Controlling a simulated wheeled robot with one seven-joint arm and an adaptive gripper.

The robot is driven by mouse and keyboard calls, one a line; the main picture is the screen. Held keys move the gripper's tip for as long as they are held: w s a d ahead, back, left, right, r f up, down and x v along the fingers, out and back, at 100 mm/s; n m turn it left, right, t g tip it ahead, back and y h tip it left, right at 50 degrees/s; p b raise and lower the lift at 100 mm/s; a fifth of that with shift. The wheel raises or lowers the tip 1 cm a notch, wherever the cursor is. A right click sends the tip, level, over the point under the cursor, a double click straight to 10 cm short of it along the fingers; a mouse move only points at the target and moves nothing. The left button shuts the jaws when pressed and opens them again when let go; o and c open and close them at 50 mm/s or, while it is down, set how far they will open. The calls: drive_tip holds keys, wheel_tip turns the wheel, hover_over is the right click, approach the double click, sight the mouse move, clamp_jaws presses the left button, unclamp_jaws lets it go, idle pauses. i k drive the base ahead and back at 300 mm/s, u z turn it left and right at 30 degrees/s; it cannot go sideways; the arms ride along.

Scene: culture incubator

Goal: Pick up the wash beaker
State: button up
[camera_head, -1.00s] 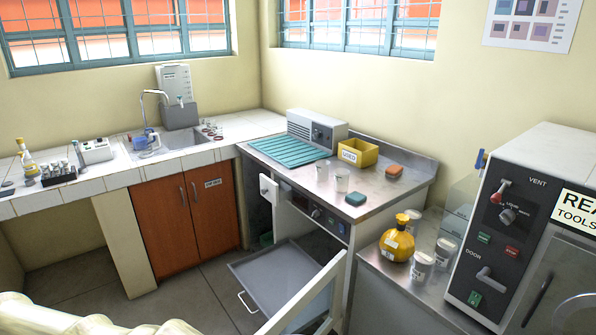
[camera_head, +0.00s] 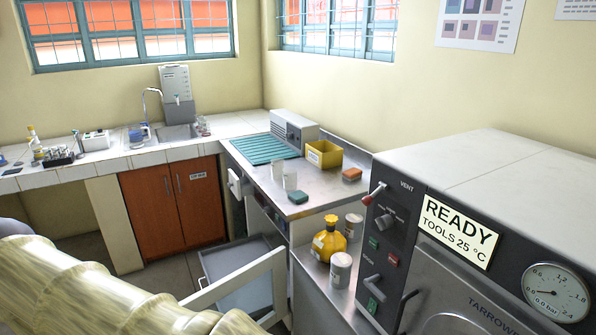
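Two small clear beakers stand upright on the steel bench (camera_head: 325,188), in front of the teal ribbed mat. The nearer beaker (camera_head: 290,181) is close to a teal sponge, and the farther beaker (camera_head: 277,171) is just behind it to the left. Any labels on them are too small to read, so I cannot tell which is the wash beaker. My cream arm fills the lower left corner, well in front of the benches. My gripper is outside the picture.
An open door (camera_head: 235,285) and a pulled-out grey tray (camera_head: 248,268) stick out below the bench. A yellow bottle (camera_head: 328,240) and labelled jars (camera_head: 340,270) stand beside the autoclave (camera_head: 480,235). A teal sponge (camera_head: 298,197), orange sponge (camera_head: 352,174) and yellow bin (camera_head: 324,154) are near the beakers.

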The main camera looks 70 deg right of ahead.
sight(277, 165)
drive_tip(key=z, duration=1.65)
drive_tip(key=i, duration=1)
